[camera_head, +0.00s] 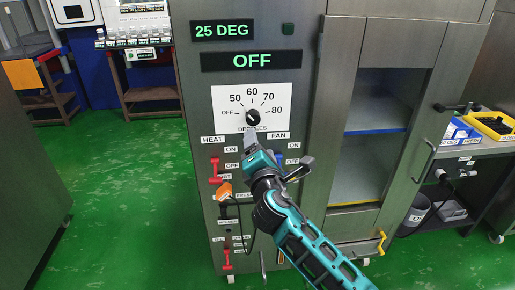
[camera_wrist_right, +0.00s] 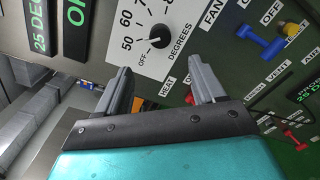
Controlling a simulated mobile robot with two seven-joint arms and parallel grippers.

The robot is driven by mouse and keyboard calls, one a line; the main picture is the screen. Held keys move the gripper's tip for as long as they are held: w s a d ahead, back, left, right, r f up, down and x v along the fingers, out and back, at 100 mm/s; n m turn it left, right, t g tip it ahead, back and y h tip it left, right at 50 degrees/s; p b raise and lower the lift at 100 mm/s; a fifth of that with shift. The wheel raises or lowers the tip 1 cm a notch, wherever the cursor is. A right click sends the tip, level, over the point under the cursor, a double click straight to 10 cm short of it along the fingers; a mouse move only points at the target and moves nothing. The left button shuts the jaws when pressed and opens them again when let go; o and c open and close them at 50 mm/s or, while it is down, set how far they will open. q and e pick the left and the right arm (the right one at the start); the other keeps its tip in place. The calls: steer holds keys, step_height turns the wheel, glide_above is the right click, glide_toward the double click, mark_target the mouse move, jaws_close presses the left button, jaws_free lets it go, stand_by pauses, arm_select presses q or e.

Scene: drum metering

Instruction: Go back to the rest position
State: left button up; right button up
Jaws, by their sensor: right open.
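My right gripper (camera_head: 250,143) is in front of the cabinet's control panel, just below the degrees dial (camera_head: 253,118). In the right wrist view its two grey fingers (camera_wrist_right: 159,88) are apart with nothing between them. The black dial knob also shows in that view (camera_wrist_right: 160,36), beyond the fingertips and apart from them. The dial is marked OFF, 50, 60, 70 and 80. The displays above read 25 DEG (camera_head: 222,31) and OFF (camera_head: 251,61). My left gripper is not in either view.
A red heat switch (camera_head: 215,168) and a blue fan switch (camera_head: 279,160) flank my right arm. A glazed cabinet door (camera_head: 375,130) stands to the right. A bench with a yellow tray (camera_head: 490,128) is at far right. Green floor (camera_head: 120,180) is clear at left.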

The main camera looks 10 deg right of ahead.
stand_by(0.3)
steer(key=s+d+f+m+g, duration=0.3)
steer(key=s+f+m, duration=0.3)
steer(key=f, duration=0.5)
steer(key=s+d+f+m+g, duration=0.1)
steer(key=s+d+f+m, duration=0.1)
steer(key=s+f+m, duration=0.2)
steer(key=s+d+f+m+g+y, duration=0.1)
steer(key=s+d+f+m, duration=0.2)
steer(key=s, duration=0.8)
steer(key=s+d+f+m+g, duration=0.2)
steer(key=s+d+f+m, duration=0.1)
steer(key=s+f+m, duration=0.3)
steer(key=s+m, duration=0.2)
steer(key=m, duration=0.1)
steer(key=shift+s+d+f+m+y, duration=0.15)
steer(key=shift+d+f+m+y, duration=0.15)
steer(key=shift+f, duration=0.1)
